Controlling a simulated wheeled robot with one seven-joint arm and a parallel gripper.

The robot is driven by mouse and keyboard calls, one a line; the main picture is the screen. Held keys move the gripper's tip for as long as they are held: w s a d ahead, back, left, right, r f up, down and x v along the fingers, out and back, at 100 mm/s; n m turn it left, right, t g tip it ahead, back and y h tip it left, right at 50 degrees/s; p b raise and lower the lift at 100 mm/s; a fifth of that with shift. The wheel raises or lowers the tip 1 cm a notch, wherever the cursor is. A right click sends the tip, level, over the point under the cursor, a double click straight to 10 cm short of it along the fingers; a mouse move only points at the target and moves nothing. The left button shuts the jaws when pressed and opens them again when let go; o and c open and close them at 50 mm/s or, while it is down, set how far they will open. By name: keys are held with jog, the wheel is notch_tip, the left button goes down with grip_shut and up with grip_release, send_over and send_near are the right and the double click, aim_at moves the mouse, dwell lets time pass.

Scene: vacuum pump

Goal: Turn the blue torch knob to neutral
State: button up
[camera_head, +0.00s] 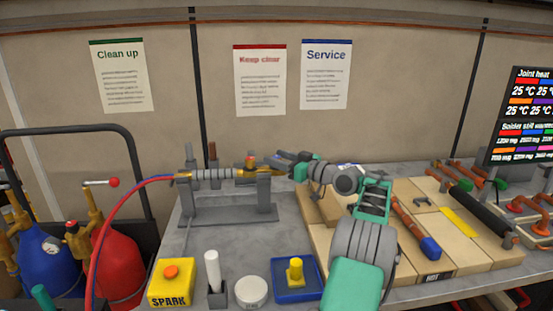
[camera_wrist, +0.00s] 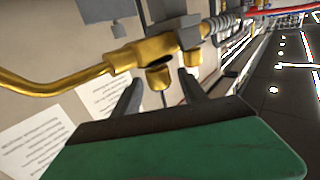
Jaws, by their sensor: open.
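The torch (camera_head: 215,174) lies level on a grey stand at the back of the bench, with a ribbed grey handle and brass parts. A small red-topped knob shows at its brass end (camera_head: 249,161). In the wrist view the brass torch body (camera_wrist: 140,50) crosses the top, with two brass knob stubs, one (camera_wrist: 158,76) between my fingers and one (camera_wrist: 190,57) just right. I cannot make out a blue face on either. My gripper (camera_wrist: 158,80) is open, its fingers pointing at the torch. In the head view my gripper (camera_head: 281,157) is beside the torch's right end.
A red hose (camera_head: 110,224) runs from the torch to the red cylinder (camera_head: 117,262), beside a blue cylinder (camera_head: 45,262). A yellow SPARK box (camera_head: 171,289), a white stick in a holder and a blue tray (camera_head: 280,293) stand at the bench front. Wooden boards lie right.

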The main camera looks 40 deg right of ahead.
jog(key=s+d+b, duration=0.1)
jog(key=s+b, duration=0.6)
jog(key=b, duration=0.1)
jog(key=shift+d+b, duration=0.2)
jog(key=shift+b, duration=0.1)
